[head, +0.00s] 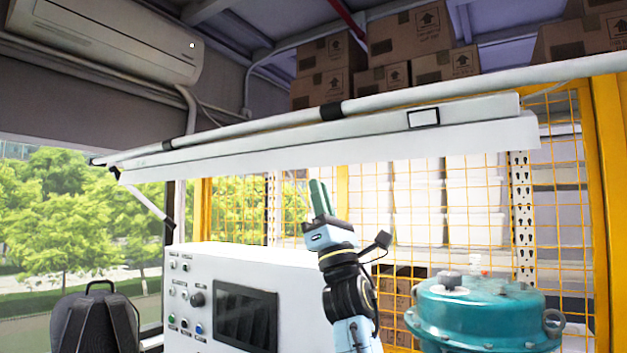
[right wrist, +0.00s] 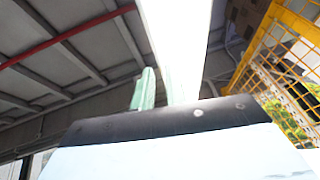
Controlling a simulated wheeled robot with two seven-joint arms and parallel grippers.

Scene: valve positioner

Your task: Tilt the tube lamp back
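The tube lamp (head: 330,145) is a long white fixture hung along a pale round bar, running from the left to the upper right in the head view. Its left end has a dark bracket. In the right wrist view the lamp (right wrist: 178,40) is a bright white strip running up from the green fingers. My right gripper (head: 319,185) points upward with its green fingers close together and nothing visible between them. Its tips are just under the lamp's lower edge in the picture; I cannot tell if they touch. My left gripper is in neither view.
A white control cabinet (head: 290,265) with buttons and a dark screen stands below the lamp. A teal valve actuator (head: 480,312) is at the lower right. A yellow mesh fence (head: 605,170) stands behind. A dark backpack (head: 95,320) sits at the lower left.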

